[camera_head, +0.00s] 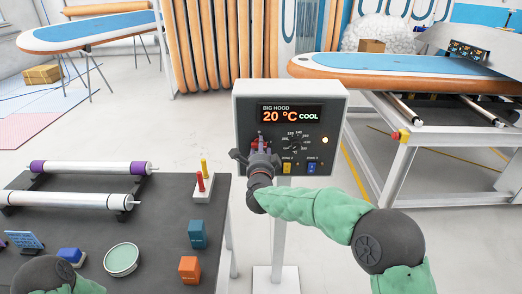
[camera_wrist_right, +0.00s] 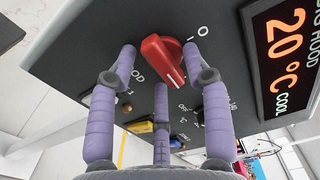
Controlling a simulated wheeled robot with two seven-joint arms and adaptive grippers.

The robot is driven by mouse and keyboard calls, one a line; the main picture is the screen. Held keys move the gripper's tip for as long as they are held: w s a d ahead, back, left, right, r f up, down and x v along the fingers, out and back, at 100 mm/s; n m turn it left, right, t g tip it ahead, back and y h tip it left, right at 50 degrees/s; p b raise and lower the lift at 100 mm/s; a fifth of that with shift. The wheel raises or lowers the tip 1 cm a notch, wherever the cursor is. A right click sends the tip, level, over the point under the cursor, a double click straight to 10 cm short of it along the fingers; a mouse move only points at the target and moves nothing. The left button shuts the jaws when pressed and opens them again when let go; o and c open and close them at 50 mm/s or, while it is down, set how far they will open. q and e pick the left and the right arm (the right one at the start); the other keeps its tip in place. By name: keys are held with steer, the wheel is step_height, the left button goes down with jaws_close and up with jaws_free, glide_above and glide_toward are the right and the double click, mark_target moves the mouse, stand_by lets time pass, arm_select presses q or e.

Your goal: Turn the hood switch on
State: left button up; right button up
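The hood control box (camera_head: 328,165) is a dark panel in a light frame, with a lit display (camera_head: 290,115) reading 20 °C COOL. Its red switch knob (camera_wrist_right: 163,60) shows in the right wrist view, with a white pointer line towards the lower right of that picture. A white O mark is beside it. My right gripper (camera_head: 257,150) is at the panel's left part and covers most of the knob in the head view. Its purple fingers (camera_wrist_right: 160,65) are spread around the knob; firm contact cannot be told. My left arm is at the bottom left, its gripper out of sight.
A round dial (camera_head: 296,142), a lit round lamp (camera_head: 325,140) and yellow (camera_head: 287,168) and blue (camera_head: 311,168) switches share the panel. A dark table (camera_head: 150,215) with rollers and small blocks stands left. A board on a frame (camera_head: 400,75) stands right.

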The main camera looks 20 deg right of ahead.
steer(key=v, duration=1.2)
